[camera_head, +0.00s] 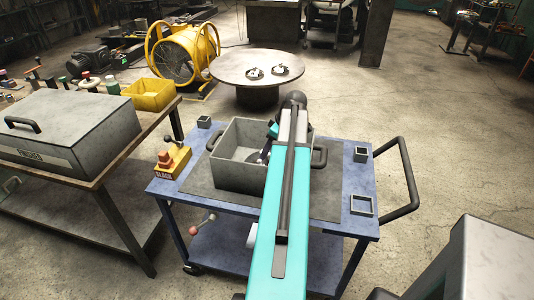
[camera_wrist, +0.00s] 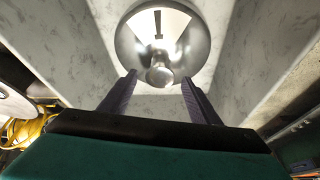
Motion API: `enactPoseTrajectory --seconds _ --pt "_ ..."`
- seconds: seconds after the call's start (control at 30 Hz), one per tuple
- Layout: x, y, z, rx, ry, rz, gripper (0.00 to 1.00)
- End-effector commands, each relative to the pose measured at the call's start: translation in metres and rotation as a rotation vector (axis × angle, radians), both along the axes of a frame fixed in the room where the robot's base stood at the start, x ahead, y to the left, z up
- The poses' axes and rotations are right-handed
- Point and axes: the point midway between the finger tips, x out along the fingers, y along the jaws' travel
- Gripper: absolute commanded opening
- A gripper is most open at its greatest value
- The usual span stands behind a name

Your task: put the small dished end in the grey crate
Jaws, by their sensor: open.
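The grey crate (camera_head: 235,177) stands on the blue cart, and its inside is partly hidden by my arm in the head view. In the wrist view a shiny, rounded metal piece, the small dished end (camera_wrist: 127,42), is inside the crate just beyond my fingertips. My gripper (camera_wrist: 159,80) is open, with its two dark fingers apart and nothing clamped between them. The fingers point into the crate toward the dished end. I cannot tell whether a fingertip touches it.
The blue cart (camera_head: 190,188) also carries an orange-yellow block (camera_head: 172,162) and small square holders (camera_head: 361,205). A bench with a grey box (camera_head: 70,130) and a yellow bin (camera_head: 150,95) stands at left. A round table (camera_head: 230,72) bearing two small items stands behind.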

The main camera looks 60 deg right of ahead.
Motion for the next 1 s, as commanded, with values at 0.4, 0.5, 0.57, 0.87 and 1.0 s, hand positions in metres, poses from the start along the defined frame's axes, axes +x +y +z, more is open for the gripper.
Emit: enactPoseTrajectory --seconds 0.4,0.5,0.57,0.87,1.0 --pt "-0.018 -0.002 0.044 -0.002 -0.001 -0.001 0.56" --pt "-0.023 -0.002 0.054 -0.001 0.000 -0.001 0.56" --pt "-0.025 -0.003 0.060 -0.001 -0.001 -0.002 0.56" --pt "-0.032 -0.003 0.078 0.000 0.000 -0.001 0.56" --pt "-0.033 -0.002 0.079 0.001 0.000 -0.001 0.56"
